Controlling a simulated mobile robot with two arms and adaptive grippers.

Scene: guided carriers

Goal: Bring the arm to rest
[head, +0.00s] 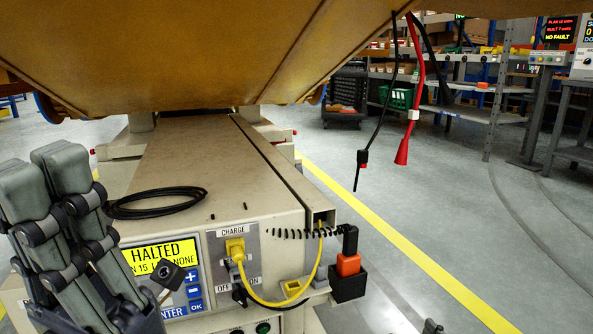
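My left gripper (45,170) is at the lower left, in front of the carrier's left part. Its two grey fingers point up, close side by side. Nothing shows between them, but the angle hides whether they touch. The beige carrier (180,150) fills the middle. Its yellow display (160,258) reads HALTED, partly covered by a dark square-headed part.
A large yellow-brown body (200,50) overhangs the carrier. A black cable coil (157,203) lies on the carrier's top. A red connector (403,150) and a black lead (362,158) hang at right. Shelves (470,90) stand behind. Floor right of the yellow line (400,245) is clear.

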